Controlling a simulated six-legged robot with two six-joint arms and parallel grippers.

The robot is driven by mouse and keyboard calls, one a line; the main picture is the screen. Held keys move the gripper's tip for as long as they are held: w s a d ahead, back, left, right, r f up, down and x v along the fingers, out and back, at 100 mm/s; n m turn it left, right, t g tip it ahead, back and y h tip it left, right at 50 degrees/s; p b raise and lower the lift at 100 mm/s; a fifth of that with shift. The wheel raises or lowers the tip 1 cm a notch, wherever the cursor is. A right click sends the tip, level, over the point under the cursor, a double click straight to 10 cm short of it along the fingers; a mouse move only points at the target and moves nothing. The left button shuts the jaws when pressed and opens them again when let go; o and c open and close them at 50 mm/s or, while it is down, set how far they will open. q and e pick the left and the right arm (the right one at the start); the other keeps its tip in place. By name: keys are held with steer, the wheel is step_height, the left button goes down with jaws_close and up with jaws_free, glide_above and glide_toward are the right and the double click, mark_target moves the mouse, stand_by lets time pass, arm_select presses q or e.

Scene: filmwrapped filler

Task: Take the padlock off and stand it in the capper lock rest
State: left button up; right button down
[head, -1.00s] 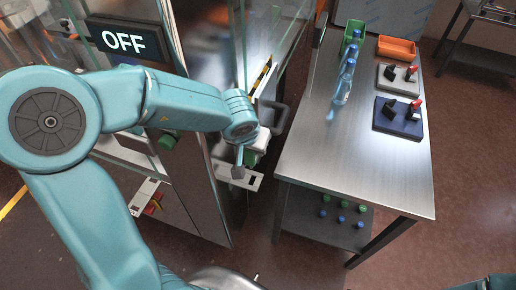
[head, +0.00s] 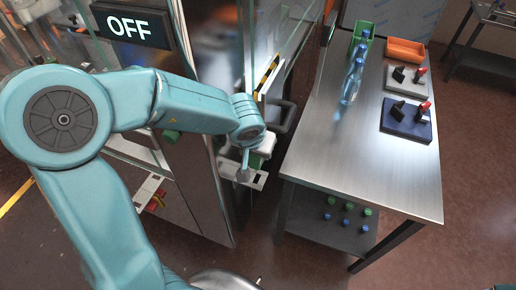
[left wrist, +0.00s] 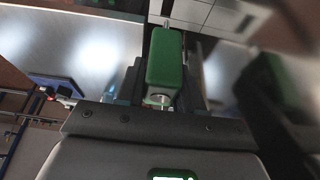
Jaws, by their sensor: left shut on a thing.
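A green padlock (left wrist: 165,65) fills the middle of the left wrist view, its metal shackle end toward a pale plate at the top. My left gripper (head: 254,152) is shut on its body beside the machine's front; only a little green shows there in the head view. I cannot tell whether the shackle is still through the plate. On the steel table (head: 340,180) are a grey stand (head: 406,83) and a dark blue stand (head: 405,121), each with a black block and a red-topped piece. I cannot tell which is the capper lock rest. My right gripper is out of view.
An OFF sign (head: 130,27) hangs on the glass-sided machine. The table's near half is bare. A gap separates table and machine.

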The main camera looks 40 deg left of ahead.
arm_select(q)
steer(key=shift+f+b, duration=0.3)
steer(key=shift+f, duration=0.1)
steer(key=shift+s+f+b, duration=0.2)
steer(key=shift+b, duration=0.35)
steer(key=shift+b+x, duration=0.8)
steer(key=shift+b, duration=0.3)
steer(key=shift+s+f, duration=0.15)
steer(key=shift+s, duration=0.1)
steer(key=shift+f, duration=0.25)
steer(key=shift+w+f, duration=0.1)
steer(key=shift+f, duration=0.85)
steer(key=shift+f+b, duration=0.4)
steer(key=shift+f, duration=0.45)
